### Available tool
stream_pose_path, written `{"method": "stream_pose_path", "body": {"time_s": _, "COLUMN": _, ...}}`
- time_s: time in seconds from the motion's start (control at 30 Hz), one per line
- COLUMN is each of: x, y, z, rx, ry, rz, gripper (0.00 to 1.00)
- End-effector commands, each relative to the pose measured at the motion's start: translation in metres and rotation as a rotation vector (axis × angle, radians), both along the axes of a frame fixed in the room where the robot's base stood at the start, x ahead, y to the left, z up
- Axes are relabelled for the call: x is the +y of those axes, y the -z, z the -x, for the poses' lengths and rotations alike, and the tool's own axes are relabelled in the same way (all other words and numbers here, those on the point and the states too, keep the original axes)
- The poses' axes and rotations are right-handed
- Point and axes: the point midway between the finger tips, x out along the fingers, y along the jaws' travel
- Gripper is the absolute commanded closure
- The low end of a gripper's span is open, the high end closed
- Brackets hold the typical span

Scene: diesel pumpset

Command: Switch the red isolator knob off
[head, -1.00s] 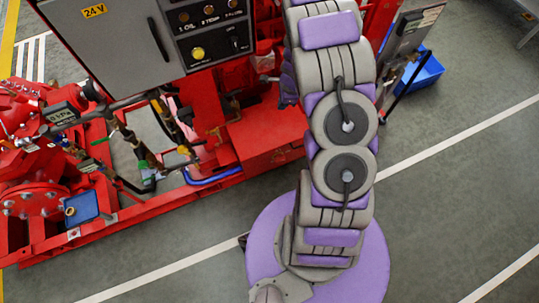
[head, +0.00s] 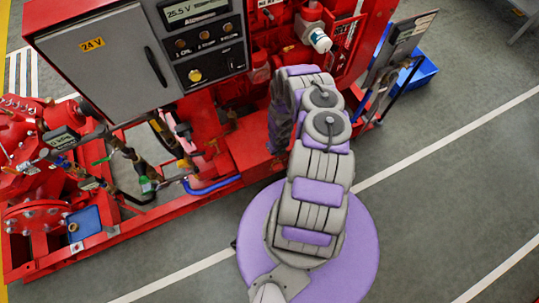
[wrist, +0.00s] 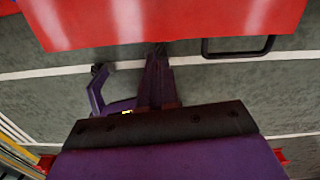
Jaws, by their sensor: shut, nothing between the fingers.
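I cannot make out the red isolator knob in either view. The grey control cabinet (head: 110,62) shows its black panel (head: 207,55), with a yellow button (head: 194,75) and a small black switch (head: 229,62). My arm stands to the right of the panel, in front of the red pumpset frame, and hides part of it. In the wrist view, my gripper (wrist: 158,62) is dark purple, shut and empty, pointing toward a red surface (wrist: 160,18) at the top. I see it touching nothing.
A red engine skid (head: 140,213) runs along the left and middle. A white-capped cylinder (head: 319,40) sits behind my arm. A grey panel on a stand (head: 410,30) and a blue bin (head: 424,72) are at right. The floor at lower right is clear.

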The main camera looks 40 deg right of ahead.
Motion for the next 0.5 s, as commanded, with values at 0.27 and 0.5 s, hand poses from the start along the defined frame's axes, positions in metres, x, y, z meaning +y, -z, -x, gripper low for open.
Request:
{"method": "stream_pose_path", "body": {"time_s": 0.27, "x": 0.01, "y": 0.024, "z": 0.02, "rx": 0.029, "ry": 0.118, "rz": 0.002, "gripper": 1.0}}
{"method": "stream_pose_path", "body": {"time_s": 0.5, "x": 0.01, "y": 0.058, "z": 0.02, "rx": 0.031, "ry": 0.117, "rz": 0.0, "gripper": 1.0}}
